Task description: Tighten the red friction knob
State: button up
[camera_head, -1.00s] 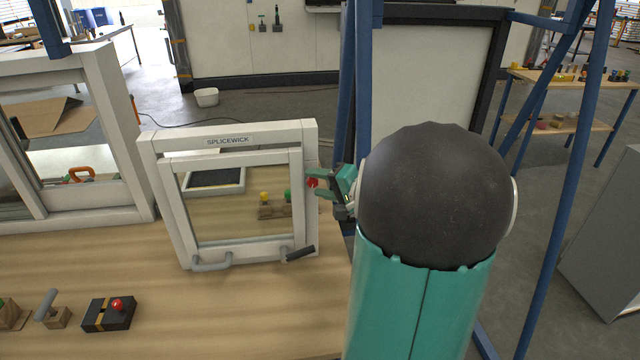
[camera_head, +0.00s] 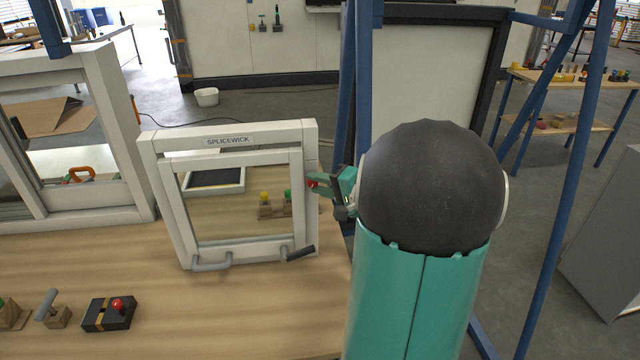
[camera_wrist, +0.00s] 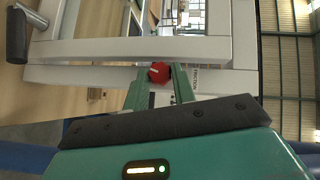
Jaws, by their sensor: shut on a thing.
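The red friction knob (camera_head: 313,183) sits on the right side of the white window frame labelled SPLICEWICK (camera_head: 229,141). In the wrist view the knob (camera_wrist: 159,72) shows as a red piece with a light mark, between my two green fingertips. My gripper (camera_head: 316,184) comes from the right and is shut on the knob; it also shows in the wrist view (camera_wrist: 158,82). The fingers partly cover the knob in the head view.
The inner sash has a grey handle (camera_head: 211,264) and a dark-gripped lever (camera_head: 299,253) at its bottom. A black box with a red knob (camera_head: 110,313) lies at the front left of the wooden bench (camera_head: 220,310). Blue posts (camera_head: 570,180) stand to the right.

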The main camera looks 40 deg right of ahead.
jog(key=m+t, duration=0.2)
jog(key=f+m+t, duration=0.1)
jog(key=m+t, duration=0.1)
jog(key=shift+d+m+t, duration=0.1)
jog(key=shift+m+t, duration=0.2)
jog(key=shift+m, duration=0.1)
dwell(0.4)
jog(key=o, duration=1)
jog(key=shift+s, duration=0.1)
jog(key=v, duration=1.3)
jog(key=shift+s, duration=0.25)
jog(key=shift+d+f, duration=0.15)
